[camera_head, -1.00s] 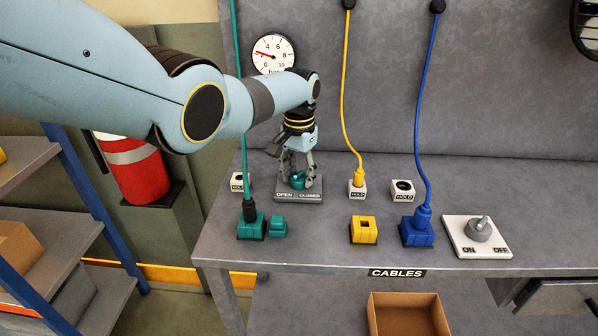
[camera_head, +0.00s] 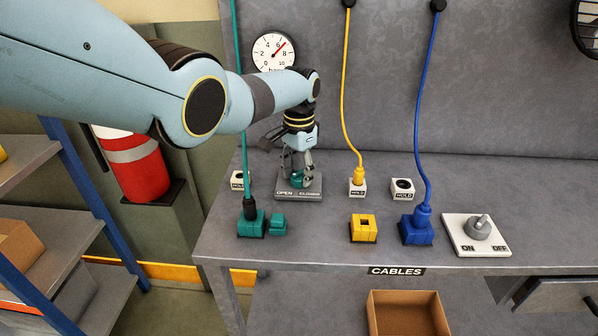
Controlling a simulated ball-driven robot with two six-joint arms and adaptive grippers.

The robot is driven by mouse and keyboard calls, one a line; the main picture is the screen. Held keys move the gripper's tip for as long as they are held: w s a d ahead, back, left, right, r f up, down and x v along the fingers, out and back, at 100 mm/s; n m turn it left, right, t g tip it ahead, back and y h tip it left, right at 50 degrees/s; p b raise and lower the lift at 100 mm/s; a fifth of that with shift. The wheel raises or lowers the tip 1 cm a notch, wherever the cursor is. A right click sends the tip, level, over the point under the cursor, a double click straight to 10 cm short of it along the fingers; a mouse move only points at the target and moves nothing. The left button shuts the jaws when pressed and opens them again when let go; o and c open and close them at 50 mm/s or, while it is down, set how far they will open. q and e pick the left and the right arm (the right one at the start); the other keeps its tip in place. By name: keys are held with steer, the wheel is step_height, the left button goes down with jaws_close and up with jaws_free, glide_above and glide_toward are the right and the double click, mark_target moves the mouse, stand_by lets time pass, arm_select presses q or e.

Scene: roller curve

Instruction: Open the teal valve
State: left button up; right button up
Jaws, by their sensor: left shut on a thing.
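The teal valve (camera_head: 297,181) sits on a grey plate (camera_head: 289,195) marked OPEN on its left and CLOSED on its right, near the back of the bench. My left gripper (camera_head: 296,177) points down over it and is shut on the valve's handle. The fingers cover much of the handle, so its exact angle is hard to tell. The round gauge (camera_head: 273,51) on the back wall has its red needle pointing up and right, near the 6 to 8 marks. My right gripper does not show.
A teal plug (camera_head: 250,222) and small teal block (camera_head: 278,225) stand in front of the valve. A yellow cable (camera_head: 344,100), blue plug (camera_head: 416,228), yellow socket (camera_head: 363,229) and ON/OFF switch (camera_head: 478,228) are to the right. A teal cable hangs left of the gripper.

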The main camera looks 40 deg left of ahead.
mark_target(299, 172)
arm_select(q)
steer(key=o, duration=1.2)
steer(key=shift+c, duration=0.2)
steer(key=shift+r, duration=0.1)
step_height(299, 172, up, 12)
